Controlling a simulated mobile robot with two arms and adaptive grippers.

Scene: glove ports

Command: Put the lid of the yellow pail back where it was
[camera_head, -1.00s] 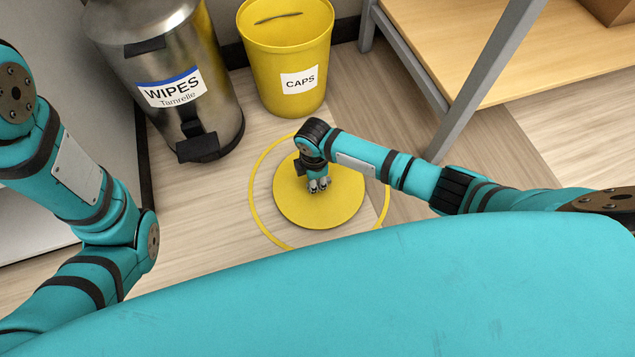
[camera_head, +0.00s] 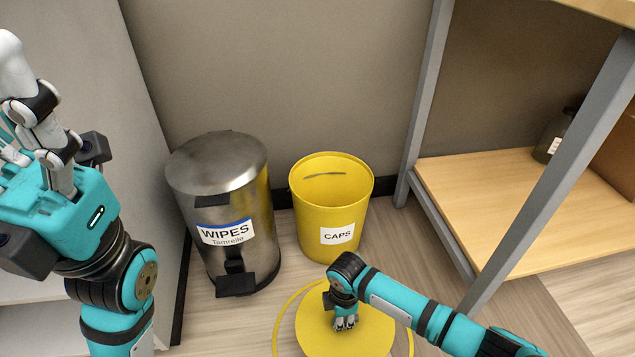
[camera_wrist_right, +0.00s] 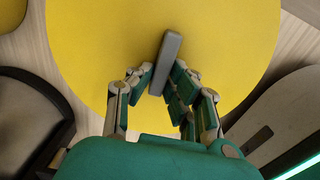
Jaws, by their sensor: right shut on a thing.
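The yellow pail (camera_head: 306,218) stands upright on the floor with its top open and a "CAPS" label on its front. Its lid (camera_head: 372,334), a flat yellow disc, is in front of it, inside a yellow ring on the floor. I cannot tell whether the lid touches the floor. My right gripper (camera_head: 345,325) is over the middle of the lid. In the right wrist view my right gripper (camera_wrist_right: 160,90) is shut on the lid's grey bar handle (camera_wrist_right: 170,48). My left gripper (camera_head: 30,135) is raised at the left, away from the pail; its finger opening is unclear.
A steel pedal bin (camera_head: 220,180) labelled "WIPES" stands just left of the pail. A grey-legged rack (camera_head: 424,100) with a wooden shelf (camera_head: 480,200) is at the right. A yellow floor ring (camera_head: 284,305) surrounds the lid. A wall is close behind the pail.

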